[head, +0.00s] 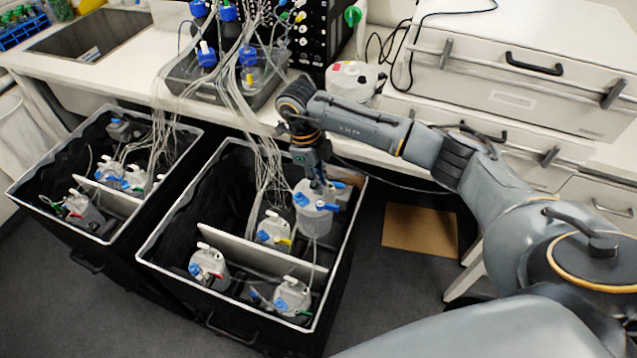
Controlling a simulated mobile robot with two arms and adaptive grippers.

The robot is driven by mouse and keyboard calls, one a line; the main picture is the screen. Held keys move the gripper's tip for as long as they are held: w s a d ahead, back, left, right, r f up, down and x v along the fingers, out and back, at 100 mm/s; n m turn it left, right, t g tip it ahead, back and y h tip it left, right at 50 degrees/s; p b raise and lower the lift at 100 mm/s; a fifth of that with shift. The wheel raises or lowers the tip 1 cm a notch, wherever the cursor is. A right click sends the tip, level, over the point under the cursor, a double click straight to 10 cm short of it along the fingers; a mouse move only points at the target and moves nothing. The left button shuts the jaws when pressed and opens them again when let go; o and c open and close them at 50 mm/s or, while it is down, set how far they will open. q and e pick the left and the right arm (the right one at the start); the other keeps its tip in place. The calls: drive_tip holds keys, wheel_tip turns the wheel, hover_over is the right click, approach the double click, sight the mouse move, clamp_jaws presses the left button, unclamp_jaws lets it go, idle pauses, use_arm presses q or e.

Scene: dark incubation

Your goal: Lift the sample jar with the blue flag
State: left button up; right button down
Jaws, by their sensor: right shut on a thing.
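My right gripper (318,183) points down over the right black bin and is shut on the top of a grey-white sample jar (315,222). Blue parts show on the jar's lid beside the fingers; which of them is the flag I cannot tell. The jar is upright at the back right of the bin and looks higher than the other jars. Its clearance from the bin floor cannot be made out. My left gripper is not in view.
The right bin (146,262) has a white divider (222,241) and several other jars, one (272,232) close beside the held jar. Thin tubes (262,150) hang from the bench into it. A second bin (20,198) with jars stands left. Drawers (520,130) stand behind my arm.

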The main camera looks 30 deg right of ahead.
drive_tip(key=shift+s+d+p+v, duration=0.2)
drive_tip(key=shift+p+v, duration=0.4)
drive_tip(key=shift+v, duration=0.5)
drive_tip(key=shift+s+d+p+v, duration=0.15)
drive_tip(key=shift+p+v, duration=0.4)
drive_tip(key=shift+v, duration=0.55)
drive_tip(key=shift+s+d+p+v, duration=0.1)
drive_tip(key=shift+s+p+v, duration=0.1)
drive_tip(key=shift+p+v, duration=0.65)
drive_tip(key=shift+a+r, duration=0.1)
drive_tip(key=shift+r, duration=0.2)
